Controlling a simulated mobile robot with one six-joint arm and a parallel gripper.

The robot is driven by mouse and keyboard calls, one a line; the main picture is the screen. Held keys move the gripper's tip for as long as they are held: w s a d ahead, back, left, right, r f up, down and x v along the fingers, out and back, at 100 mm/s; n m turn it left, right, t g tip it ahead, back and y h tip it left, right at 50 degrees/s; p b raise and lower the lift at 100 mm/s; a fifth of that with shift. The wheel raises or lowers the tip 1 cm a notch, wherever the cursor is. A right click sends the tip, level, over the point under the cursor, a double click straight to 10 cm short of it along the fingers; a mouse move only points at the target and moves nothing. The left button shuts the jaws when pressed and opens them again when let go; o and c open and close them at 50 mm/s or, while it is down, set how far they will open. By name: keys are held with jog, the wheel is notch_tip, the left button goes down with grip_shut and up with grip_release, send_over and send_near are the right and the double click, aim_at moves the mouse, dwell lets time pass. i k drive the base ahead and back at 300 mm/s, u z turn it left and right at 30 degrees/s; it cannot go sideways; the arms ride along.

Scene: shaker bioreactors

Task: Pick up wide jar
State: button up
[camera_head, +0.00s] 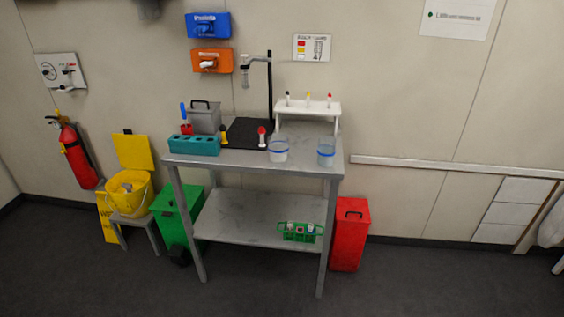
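Two clear vessels with bluish contents stand upright on the grey metal table (210,161), near its front right. The left vessel (278,153) is the wider and lower-looking one and fits the wide jar. The right vessel (326,154) is narrower and stands apart from it near the table's right edge. My gripper is not in view, and nothing is seen touching either vessel.
A teal rack (194,145), grey box (205,117), stand with black base (248,133) and white pipette rack (308,108) share the top. A red bin (350,235) stands right; floor in front is clear.

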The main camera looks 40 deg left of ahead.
aim_at(278, 149)
jog(key=z, duration=0.35)
jog(key=k, duration=0.5)
jog(key=u, duration=3.1)
jog(key=i, duration=1)
jog(key=u, duration=0.1)
